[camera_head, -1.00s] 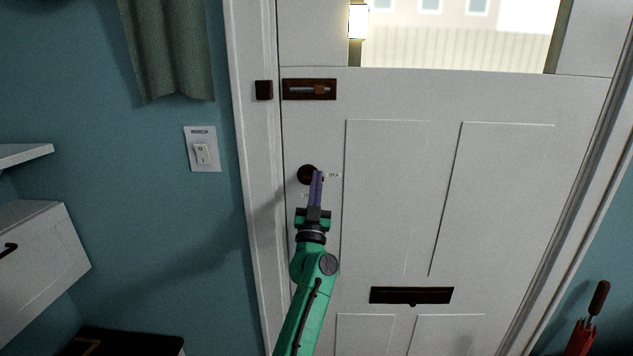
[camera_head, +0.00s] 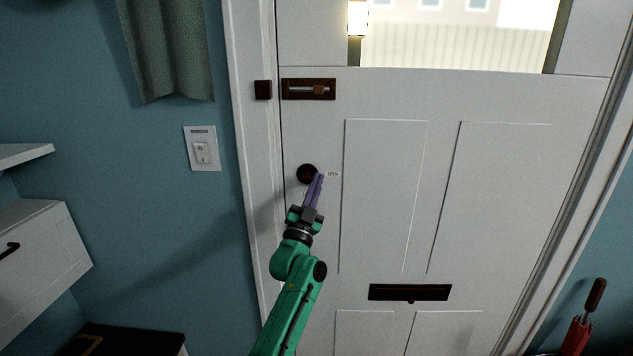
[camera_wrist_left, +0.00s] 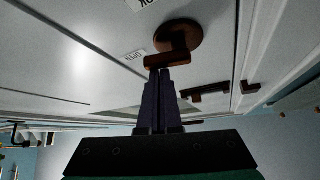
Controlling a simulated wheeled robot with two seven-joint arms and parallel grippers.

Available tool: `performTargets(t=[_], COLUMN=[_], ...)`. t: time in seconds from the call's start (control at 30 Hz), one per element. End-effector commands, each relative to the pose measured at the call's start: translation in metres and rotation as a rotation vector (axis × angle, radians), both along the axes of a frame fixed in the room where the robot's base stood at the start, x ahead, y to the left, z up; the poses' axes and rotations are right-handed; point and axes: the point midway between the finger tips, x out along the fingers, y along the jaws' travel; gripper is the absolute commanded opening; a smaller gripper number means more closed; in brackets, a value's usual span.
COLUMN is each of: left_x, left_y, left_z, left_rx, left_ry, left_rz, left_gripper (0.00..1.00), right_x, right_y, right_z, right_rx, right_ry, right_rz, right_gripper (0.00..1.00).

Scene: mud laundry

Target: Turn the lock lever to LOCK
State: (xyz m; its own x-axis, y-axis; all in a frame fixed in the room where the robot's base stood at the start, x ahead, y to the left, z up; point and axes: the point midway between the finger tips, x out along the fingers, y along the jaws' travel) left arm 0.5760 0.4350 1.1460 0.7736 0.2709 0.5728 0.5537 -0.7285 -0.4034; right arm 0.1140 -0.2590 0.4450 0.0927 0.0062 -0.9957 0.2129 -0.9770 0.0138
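The lock's round dark brown rose (camera_head: 306,173) sits on the white door near its left edge. In the left wrist view its brown lever bar (camera_wrist_left: 160,61) stands off the rose (camera_wrist_left: 180,36), its end toward the OPEN label (camera_wrist_left: 133,56). The OPEN label (camera_head: 333,174) is right of the rose in the head view. The LOCK label (camera_wrist_left: 141,3) is partly cut off. My left gripper (camera_head: 319,176) has its purple fingers together, tips at the lever bar in the wrist view (camera_wrist_left: 160,72). I cannot tell whether they touch. My right gripper is out of view.
A sliding bolt (camera_head: 309,89) is above the lock, with its keeper (camera_head: 263,90) on the frame. A mail slot (camera_head: 410,292) is lower on the door. A light switch (camera_head: 202,150) and curtain (camera_head: 168,50) are left. A red umbrella (camera_head: 580,337) stands at right.

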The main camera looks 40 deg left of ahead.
Motion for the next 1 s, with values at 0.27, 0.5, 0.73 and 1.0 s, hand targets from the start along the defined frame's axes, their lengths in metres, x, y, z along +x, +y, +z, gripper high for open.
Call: performTargets(t=[0.27,0.5,0.73,1.0], left_x=[-0.001,-0.002,-0.003,-0.004], left_y=[0.002,0.003,0.004,0.006], left_z=[-0.004,-0.008,-0.01,-0.012], left_rx=[0.142,0.252,0.353,0.472], left_ry=[0.108,0.192,0.269,0.359], left_rz=[0.001,0.002,0.002,0.002], left_gripper=[0.0,0.0,0.0,0.0], right_x=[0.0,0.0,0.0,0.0], right_y=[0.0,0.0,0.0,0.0], right_z=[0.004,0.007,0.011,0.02], right_rx=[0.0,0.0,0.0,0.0], right_ry=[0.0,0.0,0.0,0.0], right_rz=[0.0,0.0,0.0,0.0], right_gripper=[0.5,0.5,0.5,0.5])
